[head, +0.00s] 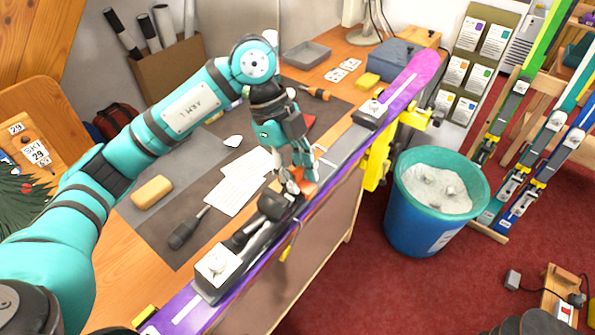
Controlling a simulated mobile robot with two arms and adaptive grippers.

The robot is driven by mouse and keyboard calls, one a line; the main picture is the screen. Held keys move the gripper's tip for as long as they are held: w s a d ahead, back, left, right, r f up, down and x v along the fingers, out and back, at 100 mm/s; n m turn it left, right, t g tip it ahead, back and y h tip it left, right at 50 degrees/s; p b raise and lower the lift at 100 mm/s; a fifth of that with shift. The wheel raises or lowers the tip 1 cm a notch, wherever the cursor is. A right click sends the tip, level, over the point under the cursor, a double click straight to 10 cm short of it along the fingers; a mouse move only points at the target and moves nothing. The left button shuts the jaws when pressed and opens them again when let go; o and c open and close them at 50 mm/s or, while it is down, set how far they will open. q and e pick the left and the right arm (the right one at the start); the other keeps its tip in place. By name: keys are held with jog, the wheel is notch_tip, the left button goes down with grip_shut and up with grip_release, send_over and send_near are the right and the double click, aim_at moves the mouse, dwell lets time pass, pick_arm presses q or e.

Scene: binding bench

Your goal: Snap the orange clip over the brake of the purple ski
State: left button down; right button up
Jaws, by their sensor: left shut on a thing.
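The purple ski (410,80) runs diagonally along the front edge of the bench, from the lower left to its pink tip at the upper right. My left gripper (293,187) points down over the middle of the ski, just beyond a black binding part (277,204). It is shut on the orange clip (306,176), which shows partly between its fingers. The fingers hide much of the clip, and I cannot tell whether it touches the brake. My right gripper is not in view.
A yellow vise (378,163) stands at the bench edge under the ski. A blue bin (413,226) stands on the red carpet to the right. Papers (236,182), a screwdriver (187,229) and a tan block (152,192) lie on the bench behind the ski.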

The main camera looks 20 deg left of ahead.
pick_arm(q)
jog(key=shift+f+b, duration=0.45)
jog(key=shift+f, duration=0.4)
jog(key=c, duration=0.9)
grip_release()
jog(key=o, duration=0.4)
jog(key=shift+w+d, duration=0.1)
jog(key=shift+w, duration=0.1)
jog(key=shift+s, duration=0.2)
jog(key=shift+r, duration=0.15)
